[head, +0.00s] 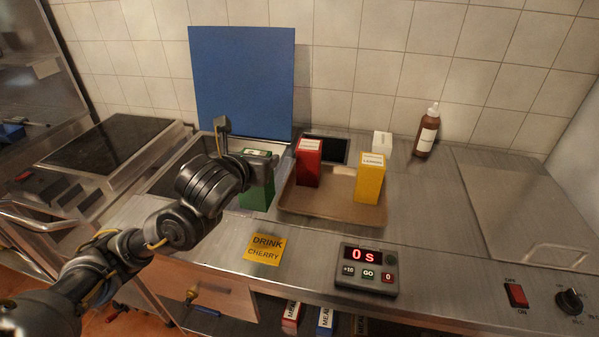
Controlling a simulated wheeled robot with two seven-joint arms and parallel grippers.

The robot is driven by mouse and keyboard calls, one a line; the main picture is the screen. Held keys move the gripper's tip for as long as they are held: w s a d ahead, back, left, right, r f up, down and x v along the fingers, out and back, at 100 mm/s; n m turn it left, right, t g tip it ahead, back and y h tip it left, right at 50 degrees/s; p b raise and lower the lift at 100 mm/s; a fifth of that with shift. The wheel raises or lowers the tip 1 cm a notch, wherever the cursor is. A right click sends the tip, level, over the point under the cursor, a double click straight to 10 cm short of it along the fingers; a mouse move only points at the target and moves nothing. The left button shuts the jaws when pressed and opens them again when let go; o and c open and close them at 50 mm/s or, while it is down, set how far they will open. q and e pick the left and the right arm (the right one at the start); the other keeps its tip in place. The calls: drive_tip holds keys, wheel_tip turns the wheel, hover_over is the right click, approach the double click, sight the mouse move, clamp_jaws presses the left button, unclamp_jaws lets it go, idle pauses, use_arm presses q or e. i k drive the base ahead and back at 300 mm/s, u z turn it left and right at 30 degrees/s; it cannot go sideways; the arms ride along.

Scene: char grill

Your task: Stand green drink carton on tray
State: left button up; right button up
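The green drink carton (257,199) stands upright just left of the tray, partly hidden by my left gripper. The tan tray (325,207) lies on the steel counter and holds a red carton (308,165) and a yellow carton (369,181), both upright. My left gripper (243,148) is at the green carton's upper left. Its fingers look spread, one up to the left of the carton and one in front of its upper part. I cannot tell whether it touches the carton. My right gripper is not in view.
A blue panel (242,80) stands behind a sunken steel bin. A white box (381,143) and a brown bottle (427,131) stand behind the tray. A yellow "DRINK CHERRY" card (264,249) and a timer (368,269) lie in front.

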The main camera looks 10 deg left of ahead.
sight(321, 204)
drive_tip(key=u, duration=2.45)
drive_tip(key=k, duration=1.15)
drive_tip(key=z, duration=2.05)
